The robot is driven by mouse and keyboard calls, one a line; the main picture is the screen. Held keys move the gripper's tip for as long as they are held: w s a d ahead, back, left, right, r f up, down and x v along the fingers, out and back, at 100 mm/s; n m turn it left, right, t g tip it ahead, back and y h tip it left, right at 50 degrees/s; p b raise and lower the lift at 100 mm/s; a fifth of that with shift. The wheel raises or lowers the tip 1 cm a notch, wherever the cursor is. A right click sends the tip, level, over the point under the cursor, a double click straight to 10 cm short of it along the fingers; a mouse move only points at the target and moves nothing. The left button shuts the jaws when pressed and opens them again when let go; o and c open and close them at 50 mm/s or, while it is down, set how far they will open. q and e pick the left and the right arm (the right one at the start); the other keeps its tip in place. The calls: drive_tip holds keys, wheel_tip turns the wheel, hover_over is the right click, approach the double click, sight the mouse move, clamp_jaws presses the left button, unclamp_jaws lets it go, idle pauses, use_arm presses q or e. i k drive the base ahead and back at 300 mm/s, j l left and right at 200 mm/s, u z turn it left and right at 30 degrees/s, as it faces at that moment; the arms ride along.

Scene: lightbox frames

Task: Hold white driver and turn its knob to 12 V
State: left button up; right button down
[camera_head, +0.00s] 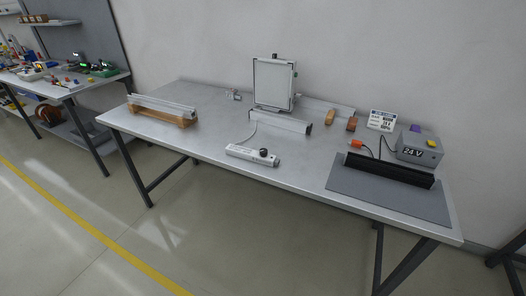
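The white driver (248,155) is a long, slim white box lying near the front edge of the metal table, left of the grey mat. Its dark round knob (263,152) sits on top towards its right end. A thin cable runs from its left side up towards the lit panel's base. The knob's setting and markings are too small to read. Neither of my grippers shows in the head view.
The table (205,152) is clear around the driver's front and left. A framed white panel (273,82) stands behind it. A wooden cradle with metal profiles (162,111) lies left. A grey 24 V box (418,148), dark bar (390,169) and mat (372,201) are right.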

sight(263, 152)
drive_tip(key=i+j+z, duration=0.3)
drive_tip(key=i+j, duration=0.15)
drive_tip(key=i+j+z, duration=0.15)
drive_tip(key=j, duration=0.25)
drive_tip(key=i+j+z, duration=0.35)
drive_tip(key=j, duration=0.35)
drive_tip(key=i+j+z, duration=0.15)
drive_tip(key=j, duration=0.2)
